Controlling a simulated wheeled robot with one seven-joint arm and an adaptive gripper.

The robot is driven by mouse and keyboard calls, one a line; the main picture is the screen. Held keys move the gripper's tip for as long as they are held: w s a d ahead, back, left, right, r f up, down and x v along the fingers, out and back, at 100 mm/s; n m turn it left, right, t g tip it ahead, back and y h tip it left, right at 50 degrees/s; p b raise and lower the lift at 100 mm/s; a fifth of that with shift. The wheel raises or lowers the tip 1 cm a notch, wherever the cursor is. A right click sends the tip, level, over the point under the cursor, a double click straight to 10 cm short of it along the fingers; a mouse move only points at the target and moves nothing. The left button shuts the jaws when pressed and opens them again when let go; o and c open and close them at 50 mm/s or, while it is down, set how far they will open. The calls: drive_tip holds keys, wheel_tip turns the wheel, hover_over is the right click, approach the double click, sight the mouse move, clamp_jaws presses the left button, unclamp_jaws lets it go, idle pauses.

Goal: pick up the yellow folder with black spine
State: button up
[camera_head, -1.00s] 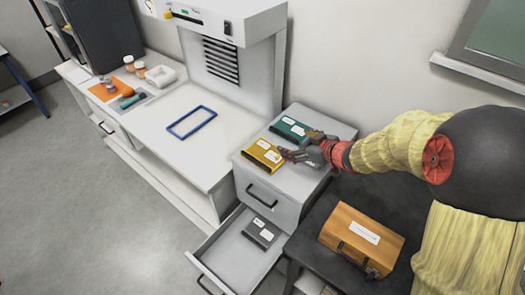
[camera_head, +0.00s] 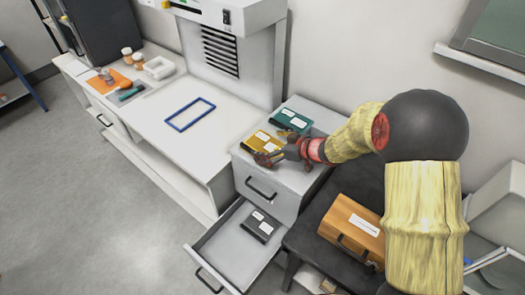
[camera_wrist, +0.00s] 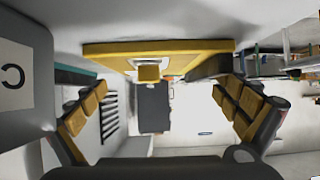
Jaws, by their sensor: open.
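The yellow folder with a black spine (camera_head: 258,143) lies flat on top of the drawer cabinet, with white labels on its cover. My gripper (camera_head: 276,148) is open beside its right side, with its fingers partly in front of the folder. In the wrist view the yellow folder (camera_wrist: 115,48) shows nearly edge-on across the upper middle. My open gripper fingers (camera_wrist: 162,92) stand to its left and right there. I cannot tell whether they touch it.
A teal folder (camera_head: 285,119) lies just behind on the cabinet top (camera_head: 318,129). The open drawer (camera_head: 222,246) below holds a dark folder (camera_head: 259,227). An orange-brown box (camera_head: 352,222) sits on the dark table. A blue frame (camera_head: 190,113) lies on the white bench.

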drive_tip(key=c, duration=0.3)
drive_tip(key=c, duration=2.3)
clamp_jaws()
